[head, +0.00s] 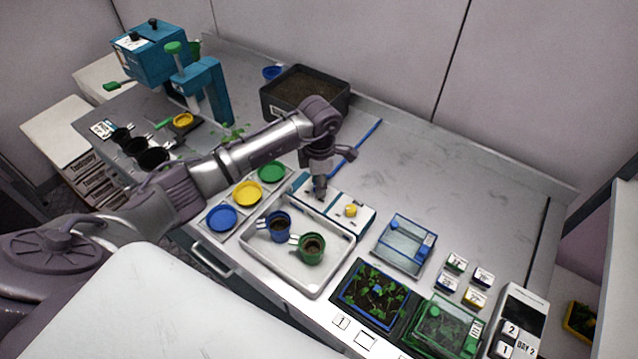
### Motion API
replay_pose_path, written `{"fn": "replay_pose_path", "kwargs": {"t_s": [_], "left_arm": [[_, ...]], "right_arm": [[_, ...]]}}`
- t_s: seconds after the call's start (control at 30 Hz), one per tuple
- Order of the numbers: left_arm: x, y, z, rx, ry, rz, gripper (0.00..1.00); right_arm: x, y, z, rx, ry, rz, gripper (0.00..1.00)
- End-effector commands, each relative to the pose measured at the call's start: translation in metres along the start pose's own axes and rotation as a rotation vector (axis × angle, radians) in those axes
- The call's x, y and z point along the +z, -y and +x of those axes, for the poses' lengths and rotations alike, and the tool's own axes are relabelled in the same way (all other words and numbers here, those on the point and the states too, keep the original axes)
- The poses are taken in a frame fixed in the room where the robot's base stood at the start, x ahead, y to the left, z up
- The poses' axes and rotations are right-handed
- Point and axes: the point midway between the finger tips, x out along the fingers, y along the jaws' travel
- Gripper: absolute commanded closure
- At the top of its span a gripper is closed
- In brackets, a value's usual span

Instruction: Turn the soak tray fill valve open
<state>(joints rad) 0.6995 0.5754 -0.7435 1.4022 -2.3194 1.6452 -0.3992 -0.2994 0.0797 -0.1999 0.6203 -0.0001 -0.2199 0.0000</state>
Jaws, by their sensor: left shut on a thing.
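The white soak tray (268,262) stands on the bench in the middle. It holds a blue cup (278,226) and a green cup (312,248), both with dark soil. Behind it is a low white and blue unit (367,223) with a yellow knob (351,210). My left gripper (319,192) points down onto the left part of this unit, left of the yellow knob. It is shut on the fill valve there, whose handle is mostly hidden by the fingers. How far the valve is turned cannot be seen. My right gripper is not in view.
Blue, yellow and green round lids (246,193) lie left of the tray. A black soil box (329,109) stands behind my left arm. A clear blue-rimmed box (405,246) and a seedling tray (373,297) are to the right. The back right bench is clear.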

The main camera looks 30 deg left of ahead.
Motion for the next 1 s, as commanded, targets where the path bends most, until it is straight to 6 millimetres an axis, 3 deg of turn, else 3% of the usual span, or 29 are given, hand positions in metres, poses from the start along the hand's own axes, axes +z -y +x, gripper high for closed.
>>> {"fn": "replay_pose_path", "kwargs": {"t_s": [1.0], "left_arm": [[0.001, -0.001, 0.001, 0.002, -0.017, -0.957, 1.0]], "right_arm": [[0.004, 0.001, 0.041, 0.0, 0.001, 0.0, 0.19]]}}
